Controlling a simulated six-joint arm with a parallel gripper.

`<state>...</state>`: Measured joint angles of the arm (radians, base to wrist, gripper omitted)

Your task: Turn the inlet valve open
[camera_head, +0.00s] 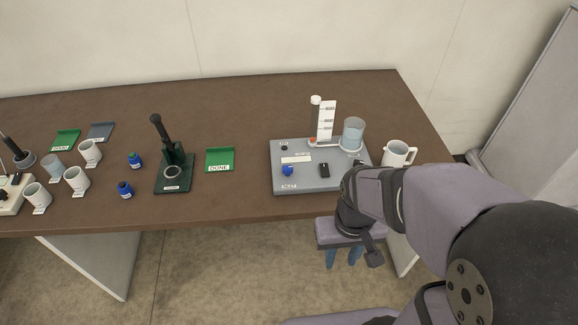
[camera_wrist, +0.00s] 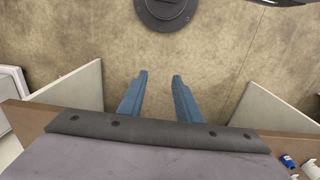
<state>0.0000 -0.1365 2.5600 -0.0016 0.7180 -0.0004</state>
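A grey panel unit (camera_head: 306,184) lies on the right part of the brown table. It carries a blue knob (camera_head: 288,171) at its front left, a small black knob (camera_head: 284,148) behind that and a black switch-like block (camera_head: 324,170) near the middle. A white scale column (camera_head: 327,120) and a clear cylinder of bluish liquid (camera_head: 353,134) stand at its back. The labels are too small to tell which part is the inlet valve. My gripper (camera_head: 343,260) hangs in front of the table edge, apart from the panel, pointing down. In the wrist view its blue fingers (camera_wrist: 158,78) are apart, with only floor between them.
A white mug (camera_head: 397,154) stands right of the panel, close to my arm. A green DONE mat (camera_head: 220,160), a dark green press-like stand (camera_head: 173,172), blue-capped bottles (camera_head: 125,189) and several mugs (camera_head: 76,180) stand leftward. The table between mat and panel is clear.

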